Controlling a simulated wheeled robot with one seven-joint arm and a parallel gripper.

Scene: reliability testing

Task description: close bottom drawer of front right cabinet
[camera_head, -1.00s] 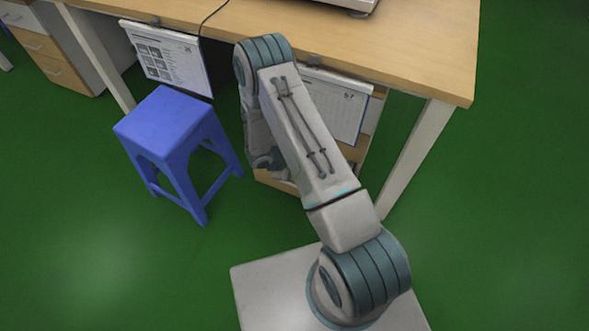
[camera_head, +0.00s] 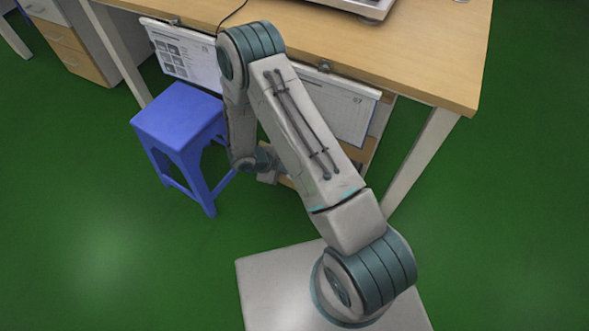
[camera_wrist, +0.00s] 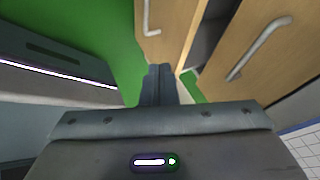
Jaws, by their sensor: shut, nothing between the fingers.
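The cabinet stands under the desk and is mostly hidden by my arm in the head view, where part of its wood front (camera_head: 362,152) shows. In the wrist view the bottom drawer (camera_wrist: 172,28) has a wood front with a pale bar handle. A dark gap (camera_wrist: 204,42) beside it suggests that it is pulled out. Another wood drawer front (camera_wrist: 262,45) with a long handle is to its right. My gripper (camera_wrist: 160,85) is shut and empty, its fingertips close to the lower end of the bottom drawer's front. I cannot tell whether they touch.
A blue stool (camera_head: 182,122) stands close left of my arm. The desk (camera_head: 420,60) overhangs the cabinet, with a white leg (camera_head: 422,155) at the right. Paper sheets (camera_head: 335,103) hang from its front edge. Green floor is open at the far left and right.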

